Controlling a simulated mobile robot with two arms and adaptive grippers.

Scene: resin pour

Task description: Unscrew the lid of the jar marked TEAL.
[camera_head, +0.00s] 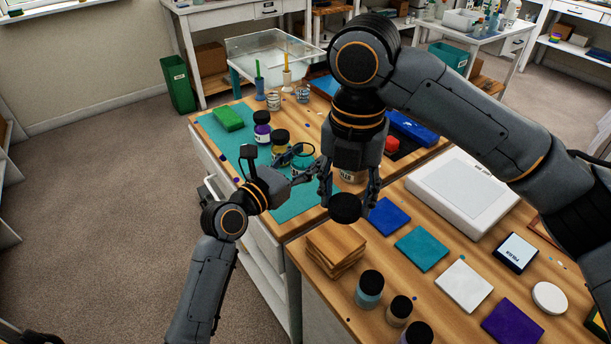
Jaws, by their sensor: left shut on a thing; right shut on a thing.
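An open glass jar with a teal rim (303,151) stands at the right part of the teal mat (234,148); no marking on it is readable. My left gripper (309,172) is at the jar's front side with its fingers closed on it, though the exact contact is partly hidden. My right gripper (347,192) points down, shut on a round black lid (345,208). The lid is in the air, apart from the jar, to its lower right. I cannot tell what lies directly under the lid.
Black-lidded purple (262,131) and yellow (280,141) jars stand left of the open jar. Wooden boards (336,247) are stacked below the lid. More black-lidded jars (369,289) stand at the front. Coloured tiles (421,249) and a white device (462,191) occupy the right.

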